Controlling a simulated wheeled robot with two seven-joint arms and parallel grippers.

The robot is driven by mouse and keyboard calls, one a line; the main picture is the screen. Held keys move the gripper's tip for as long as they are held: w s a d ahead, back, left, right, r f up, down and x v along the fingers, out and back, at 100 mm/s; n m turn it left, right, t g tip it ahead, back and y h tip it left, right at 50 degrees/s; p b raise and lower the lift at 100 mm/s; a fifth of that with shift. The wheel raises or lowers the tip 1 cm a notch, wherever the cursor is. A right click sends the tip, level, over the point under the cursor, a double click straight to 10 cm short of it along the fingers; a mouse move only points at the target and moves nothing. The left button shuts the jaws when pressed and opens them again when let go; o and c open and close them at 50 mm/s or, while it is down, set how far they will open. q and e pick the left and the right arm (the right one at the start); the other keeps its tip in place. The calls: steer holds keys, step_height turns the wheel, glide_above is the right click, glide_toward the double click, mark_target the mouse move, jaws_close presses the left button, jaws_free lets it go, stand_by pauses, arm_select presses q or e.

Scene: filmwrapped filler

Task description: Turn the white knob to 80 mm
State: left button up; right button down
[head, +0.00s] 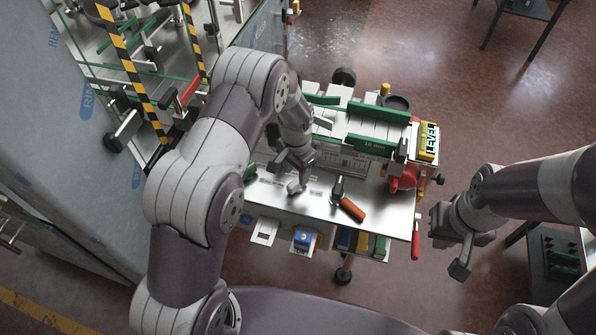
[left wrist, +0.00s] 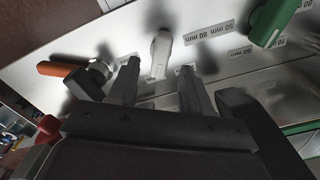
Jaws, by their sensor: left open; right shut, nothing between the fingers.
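The white knob (left wrist: 158,52) stands on a metal panel (left wrist: 100,50) in the left wrist view, its narrow grip between and just beyond my left fingertips. My left gripper (left wrist: 160,67) is open around the line of the knob; I cannot tell whether either finger touches it. In the head view the knob (head: 294,188) shows just below my left gripper (head: 297,172). Printed mm labels (left wrist: 210,33) lie right of the knob; one reads 80 mm. Which mark the knob points to is unclear. My right gripper (head: 460,262) is shut and empty, right of the machine.
An orange-handled lever (head: 350,208) sits right of the knob, and a green knob (left wrist: 272,22) stands on the panel. A red part (head: 404,178) is at the machine's right end. Striped posts (head: 130,70) stand at the left.

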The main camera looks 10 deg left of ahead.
mark_target(297, 181)
arm_select(q)
steer(key=f, duration=0.3)
steer(key=shift+w+p, duration=0.3)
steer(key=shift+w, duration=0.1)
steer(key=shift+s+f, duration=0.1)
steer(key=shift+f, duration=0.25)
steer(key=shift+s, duration=0.35)
steer(key=shift+w+f, duration=0.1)
steer(key=shift+c, duration=0.9)
steer(key=shift+w, duration=0.1)
jaws_close()
arm_select(e)
steer(key=shift+w+r, duration=0.15)
steer(key=shift+r, duration=0.4)
arm_select(q)
steer(key=shift+n, duration=0.3)
arm_select(e)
steer(key=shift+f, duration=0.15)
